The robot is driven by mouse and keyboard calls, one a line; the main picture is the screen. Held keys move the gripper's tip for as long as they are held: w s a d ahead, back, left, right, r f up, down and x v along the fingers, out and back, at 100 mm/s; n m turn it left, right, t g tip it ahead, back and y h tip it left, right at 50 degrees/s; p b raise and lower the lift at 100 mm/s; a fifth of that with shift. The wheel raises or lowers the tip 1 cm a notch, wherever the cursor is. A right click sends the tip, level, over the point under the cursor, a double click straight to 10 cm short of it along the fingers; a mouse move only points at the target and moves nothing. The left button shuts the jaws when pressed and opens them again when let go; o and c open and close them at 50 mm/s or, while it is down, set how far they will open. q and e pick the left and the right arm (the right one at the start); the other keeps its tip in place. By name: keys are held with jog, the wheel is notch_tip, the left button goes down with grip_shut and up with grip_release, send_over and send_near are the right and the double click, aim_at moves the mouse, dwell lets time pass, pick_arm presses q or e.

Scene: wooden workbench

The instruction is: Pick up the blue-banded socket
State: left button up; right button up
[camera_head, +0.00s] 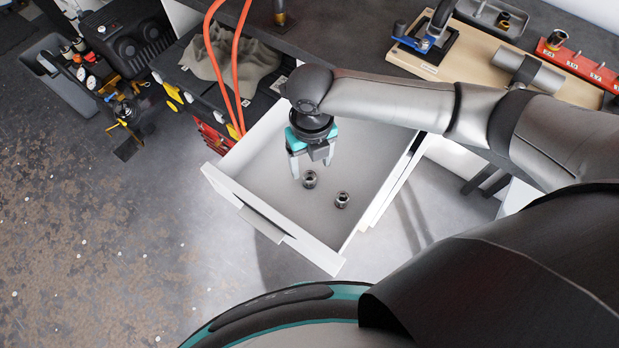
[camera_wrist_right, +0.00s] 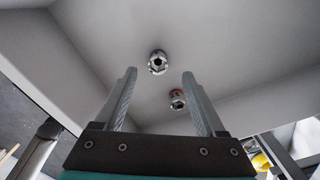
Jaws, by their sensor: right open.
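Two small metal sockets lie in the open white drawer (camera_head: 262,172). In the head view one socket (camera_head: 310,180) is just below my right gripper (camera_head: 312,168), and the other socket (camera_head: 342,200) lies to its lower right. In the right wrist view a silver and dark socket (camera_wrist_right: 157,62) shows between and just past the fingertips, and a socket with a reddish band (camera_wrist_right: 177,99) shows between the fingers. I cannot make out a blue band on either. My right gripper is open and empty, pointing down into the drawer. My left gripper is not in view.
The drawer walls surround the sockets, with bare floor around them. A dark workbench (camera_head: 345,45) stands behind, with a red rack (camera_head: 580,66) and a wooden board (camera_head: 480,62). Orange cables (camera_head: 237,60) hang by a grey cloth (camera_head: 236,62) left of the drawer.

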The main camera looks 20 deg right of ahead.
aim_at(309, 175)
jog(key=shift+a+f+b, duration=0.15)
jog(key=shift+f+b, duration=0.5)
jog(key=shift+f, duration=2.15)
grip_shut()
